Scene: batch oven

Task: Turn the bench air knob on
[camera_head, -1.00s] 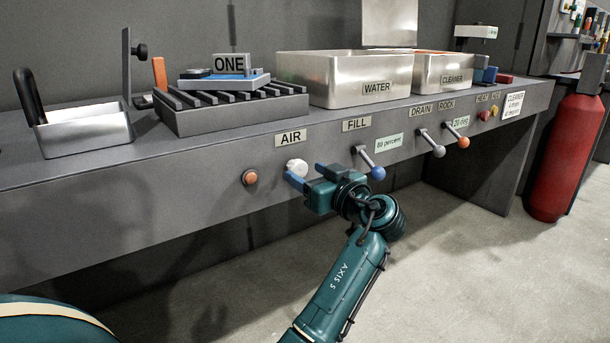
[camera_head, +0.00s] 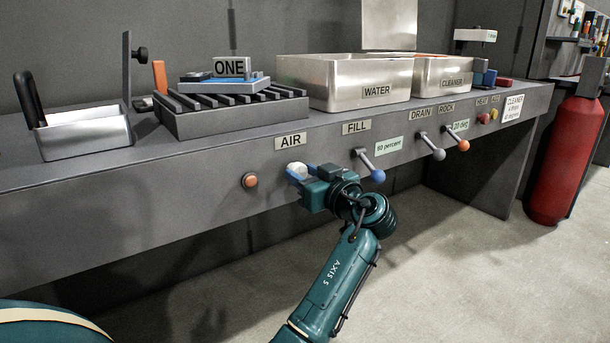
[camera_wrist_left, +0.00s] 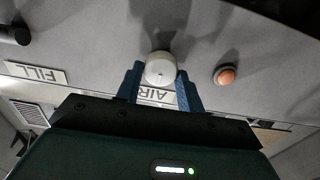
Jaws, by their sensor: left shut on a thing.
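The air knob (camera_head: 297,169) is a white round knob on the front face of the bench, below the AIR label (camera_head: 291,140). My left gripper (camera_head: 299,173) is at the knob, with its blue fingers shut on it. In the left wrist view the pale knob (camera_wrist_left: 160,68) sits between the two blue fingers of the left gripper (camera_wrist_left: 160,85), one finger on each side. The knob's turn position cannot be read. My right gripper is not in view.
An orange button (camera_head: 250,181) sits left of the knob. The FILL lever (camera_head: 377,175) with a blue ball end is close on the right. The DRAIN lever (camera_head: 438,154) and ROCK lever (camera_head: 462,145) are further right. Open floor lies below the bench.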

